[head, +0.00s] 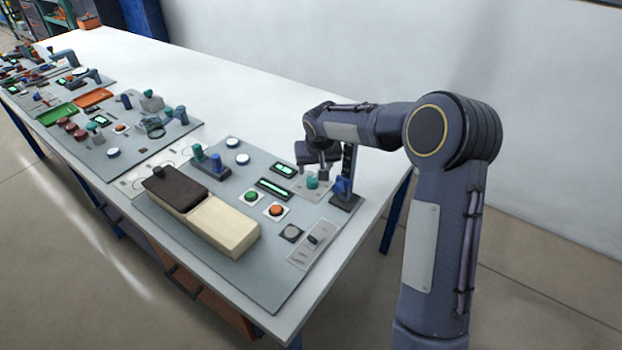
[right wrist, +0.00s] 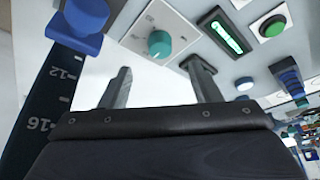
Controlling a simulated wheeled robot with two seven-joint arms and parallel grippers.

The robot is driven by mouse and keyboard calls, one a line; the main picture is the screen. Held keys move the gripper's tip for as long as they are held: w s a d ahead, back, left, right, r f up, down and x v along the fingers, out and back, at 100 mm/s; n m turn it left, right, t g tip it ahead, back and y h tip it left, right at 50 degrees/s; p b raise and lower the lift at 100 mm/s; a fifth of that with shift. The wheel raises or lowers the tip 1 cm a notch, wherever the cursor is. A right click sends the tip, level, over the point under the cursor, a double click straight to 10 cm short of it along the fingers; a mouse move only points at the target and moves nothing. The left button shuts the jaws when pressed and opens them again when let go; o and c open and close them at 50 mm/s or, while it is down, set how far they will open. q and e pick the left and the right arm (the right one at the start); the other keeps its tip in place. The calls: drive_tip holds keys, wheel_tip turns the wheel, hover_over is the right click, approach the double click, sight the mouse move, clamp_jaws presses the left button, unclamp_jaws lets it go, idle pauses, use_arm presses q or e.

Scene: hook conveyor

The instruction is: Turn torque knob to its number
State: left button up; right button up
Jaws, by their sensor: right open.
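A teal round knob (head: 312,181) stands on a pale plate (head: 325,191) near the right end of the panel. In the right wrist view the knob (right wrist: 160,44) shows beyond and between my fingertips, with small printed marks on its plate (right wrist: 143,18) too small to read. My right gripper (head: 313,164) is above and near the knob in the head view. In the right wrist view its jaws (right wrist: 161,82) are apart, with nothing between them. I cannot tell which number the knob points to. My left gripper is in neither view.
A dark upright post with a blue slider (head: 342,186) stands close beside my right gripper; its scale (right wrist: 40,110) shows 12 and 16. Lit green displays (head: 275,188), green and orange buttons (head: 277,210) and a wooden-looking block (head: 221,227) are on the panel.

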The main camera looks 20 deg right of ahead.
sight(312, 180)
drive_tip(key=x, duration=0.4)
drive_tip(key=p+x, duration=0.1)
drive_tip(key=x, duration=0.4)
drive_tip(key=shift+w+d+r, duration=0.1)
drive_tip(key=shift+w+r, duration=0.05)
drive_tip(key=shift+w, duration=0.1)
drive_tip(key=shift+c, duration=0.4)
drive_tip(key=c, duration=0.9)
